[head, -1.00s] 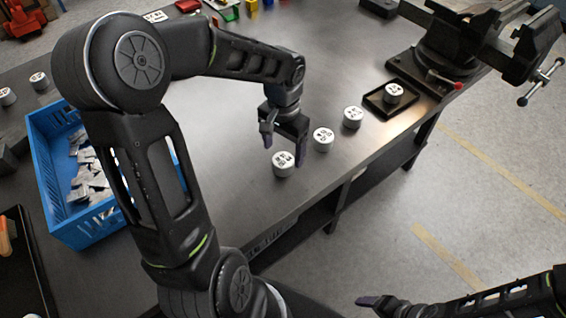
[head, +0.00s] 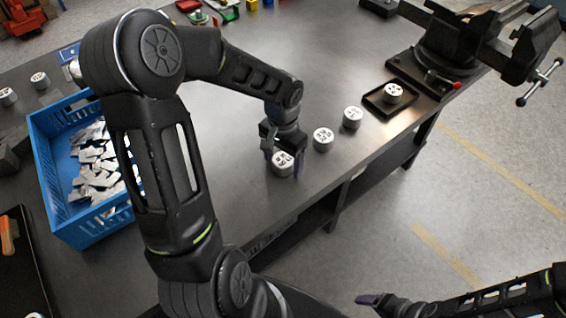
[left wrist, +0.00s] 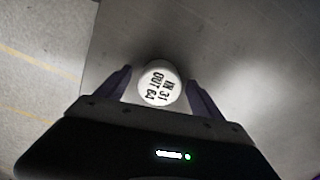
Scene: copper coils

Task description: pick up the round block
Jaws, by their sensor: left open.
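A round silver block (head: 282,164) with a white, black-lettered top stands upright near the table's front edge. My left gripper (head: 284,156) is open right over it. In the left wrist view the block (left wrist: 159,84) sits between the two open fingers (left wrist: 160,90), with a small gap on each side. Two similar round blocks stand in a row to its right, the nearer one (head: 323,139) and the farther one (head: 352,117). Another round block (head: 393,93) stands in a small black tray (head: 374,104). My right gripper (head: 372,300) shows only partly at the bottom, away from the table.
A blue crate (head: 50,190) of metal pieces stands on the left of the dark table. A vise (head: 450,50) is mounted at the right corner. More round blocks (head: 40,80) stand at the far left. Colored parts lie at the back. The table's middle is clear.

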